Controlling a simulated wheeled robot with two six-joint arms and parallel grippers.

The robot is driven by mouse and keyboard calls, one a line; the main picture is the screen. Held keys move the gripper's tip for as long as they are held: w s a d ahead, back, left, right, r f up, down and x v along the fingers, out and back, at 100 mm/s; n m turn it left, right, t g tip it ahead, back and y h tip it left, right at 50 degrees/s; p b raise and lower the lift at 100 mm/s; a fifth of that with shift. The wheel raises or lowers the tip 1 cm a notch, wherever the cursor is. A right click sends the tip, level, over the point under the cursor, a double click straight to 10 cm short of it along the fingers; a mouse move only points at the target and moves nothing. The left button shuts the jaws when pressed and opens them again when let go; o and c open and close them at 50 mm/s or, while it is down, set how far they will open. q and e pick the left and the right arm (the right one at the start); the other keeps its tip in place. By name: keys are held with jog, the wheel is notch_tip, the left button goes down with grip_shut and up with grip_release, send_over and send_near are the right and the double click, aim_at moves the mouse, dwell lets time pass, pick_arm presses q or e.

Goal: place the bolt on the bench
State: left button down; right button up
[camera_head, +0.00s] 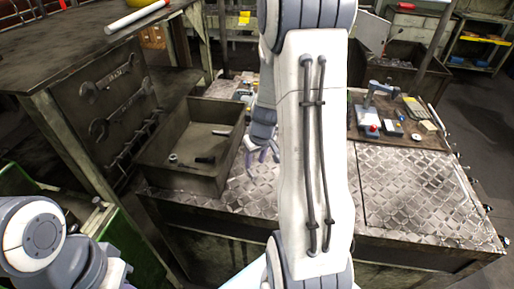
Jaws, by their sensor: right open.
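The bench (408,190) has a diamond-plate metal top. On its left side stands an open dark metal bin (180,178). A dark bolt-like piece (205,160) lies on the bin's floor, with a small nut-like piece (173,158) to its left. A lighter short rod (221,133) lies farther back in the bin. My right gripper (263,155) is open just right of the bin, over the plate, partly hidden behind my right arm. I see nothing between its fingers. My left arm shows at the lower left, but its gripper is out of view.
A side cabinet with hanging wrenches (105,85) stands left of the bin. A dark board (398,130) with small tools and a red-knobbed device lies at the bench's back right. The right part of the plate is clear. A green box (125,235) stands at the lower left.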

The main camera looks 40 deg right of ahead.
jog(key=v, duration=0.6)
jog(key=s+a+r+n+g+y, duration=0.1)
jog(key=s+a+r+n, duration=0.15)
jog(key=a, duration=0.85)
jog(key=s+a+r+n+y, duration=0.1)
jog(key=s+a+n, duration=0.15)
jog(key=a, duration=0.85)
jog(key=s+a+n+g, duration=0.1)
jog(key=s+a+n, duration=0.1)
jog(key=s+a, duration=0.2)
jog(key=s+a+r+n+g, duration=0.1)
jog(key=s+a, duration=0.3)
jog(key=s, duration=0.5)
jog(key=shift+r+n, duration=0.2)
jog(key=shift+n, duration=0.4)
jog(key=shift+f+b, duration=0.85)
jog(key=shift+b, duration=0.15)
